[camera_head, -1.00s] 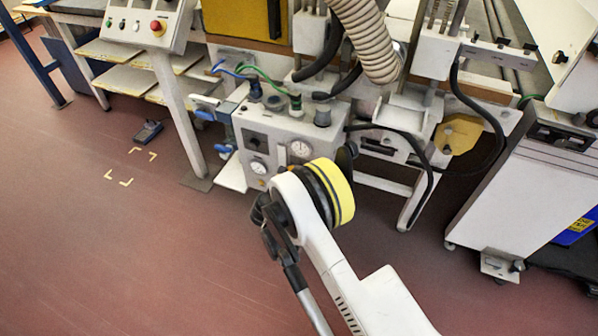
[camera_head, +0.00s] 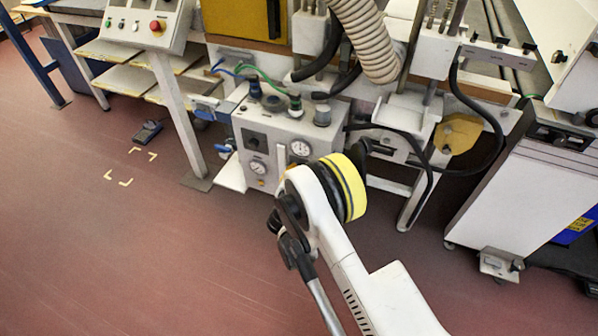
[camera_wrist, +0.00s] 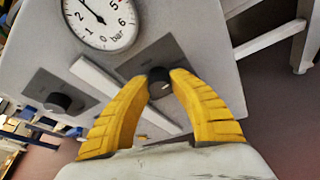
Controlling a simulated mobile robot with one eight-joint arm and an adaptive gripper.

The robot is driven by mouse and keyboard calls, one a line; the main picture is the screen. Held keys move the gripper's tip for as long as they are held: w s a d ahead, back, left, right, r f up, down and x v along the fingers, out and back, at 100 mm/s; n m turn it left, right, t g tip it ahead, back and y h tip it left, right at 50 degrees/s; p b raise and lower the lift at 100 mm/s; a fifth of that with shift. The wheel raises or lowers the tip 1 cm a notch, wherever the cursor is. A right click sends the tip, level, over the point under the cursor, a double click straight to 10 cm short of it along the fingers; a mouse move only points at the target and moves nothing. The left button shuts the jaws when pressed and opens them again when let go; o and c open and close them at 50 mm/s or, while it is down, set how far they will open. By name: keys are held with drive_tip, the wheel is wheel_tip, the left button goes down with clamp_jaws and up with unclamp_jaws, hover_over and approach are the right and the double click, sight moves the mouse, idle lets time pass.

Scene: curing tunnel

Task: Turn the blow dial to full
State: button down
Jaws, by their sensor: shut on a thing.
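A black dial (camera_wrist: 160,88) on a dark square plate sits on the grey control panel in the wrist view. My gripper (camera_wrist: 162,77) has its two yellow ribbed fingers closed around this dial, hiding part of it. A white mark shows on the dial's face. I cannot read a label to tell whether it is the blow dial. A second black dial (camera_wrist: 60,102) on a similar plate lies to its left. In the head view the grey control box (camera_head: 285,128) stands beyond my arm, and my gripper's fingers are hidden there.
A pressure gauge (camera_wrist: 100,20) is above the held dial in the wrist view. A pale raised strip (camera_wrist: 100,80) runs between the dials. A ribbed hose (camera_head: 368,38) hangs above the box. A white cabinet (camera_head: 525,195) stands right; the floor at left is largely clear.

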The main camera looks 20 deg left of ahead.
idle(0.4)
drive_tip(key=c, duration=1.1)
unclamp_jaws()
drive_tip(key=shift+w+f, duration=0.1)
